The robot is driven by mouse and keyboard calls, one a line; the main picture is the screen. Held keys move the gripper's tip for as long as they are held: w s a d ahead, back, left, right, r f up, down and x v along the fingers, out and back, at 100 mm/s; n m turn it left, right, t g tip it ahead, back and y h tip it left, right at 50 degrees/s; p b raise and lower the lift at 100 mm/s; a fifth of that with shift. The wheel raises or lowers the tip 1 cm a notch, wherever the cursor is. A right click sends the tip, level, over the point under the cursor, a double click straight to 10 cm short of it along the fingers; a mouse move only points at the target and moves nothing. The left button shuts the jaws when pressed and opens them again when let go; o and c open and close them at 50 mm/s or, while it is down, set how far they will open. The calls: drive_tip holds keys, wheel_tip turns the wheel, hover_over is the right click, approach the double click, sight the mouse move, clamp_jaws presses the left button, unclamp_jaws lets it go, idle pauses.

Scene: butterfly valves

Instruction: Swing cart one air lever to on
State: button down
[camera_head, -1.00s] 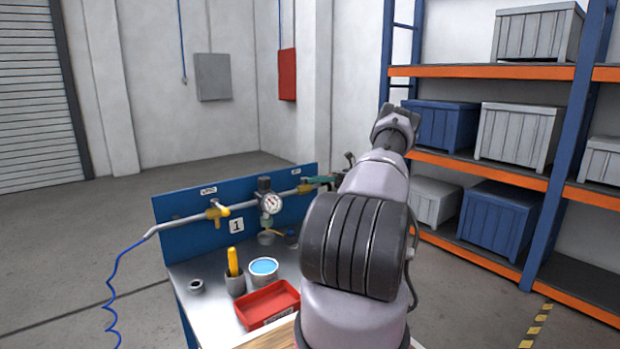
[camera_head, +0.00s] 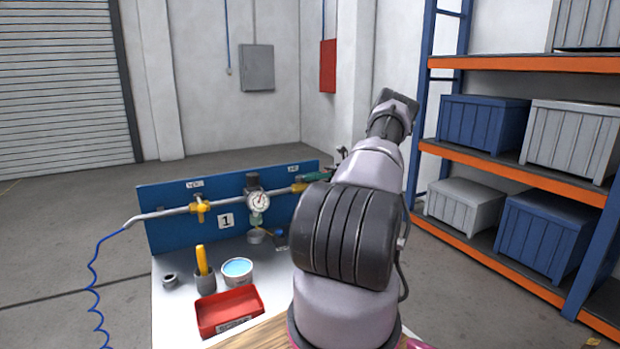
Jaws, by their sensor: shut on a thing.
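Cart one is a bench with a blue back panel (camera_head: 165,230) and a plate marked 1 (camera_head: 226,221). A pipe runs along the panel with a yellow valve (camera_head: 200,208) at left and another valve (camera_head: 299,187) at right. A small label, its text hard to read, sits above each. The right valve has a green lever (camera_head: 315,177) that points right, roughly along the pipe. My gripper (camera_head: 338,158) is at this lever's right end, shut on it. My arm hides most of the gripper and the lever's far end.
A pressure gauge (camera_head: 259,202) sits mid-pipe. On the bench are a red tray (camera_head: 229,311), a blue-topped can (camera_head: 237,271), a cup with a yellow tool (camera_head: 204,275) and a small nut (camera_head: 170,281). A shelf rack (camera_head: 510,170) with crates stands right. Floor at left is open.

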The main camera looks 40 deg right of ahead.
drive_tip(key=shift+w+a, duration=0.1)
drive_tip(key=c, duration=0.9)
unclamp_jaws()
drive_tip(key=d, duration=0.7)
drive_tip(key=s+d, duration=0.1)
drive_tip(key=d, duration=0.2)
drive_tip(key=shift+s+d, duration=0.1)
drive_tip(key=shift+d, duration=0.3)
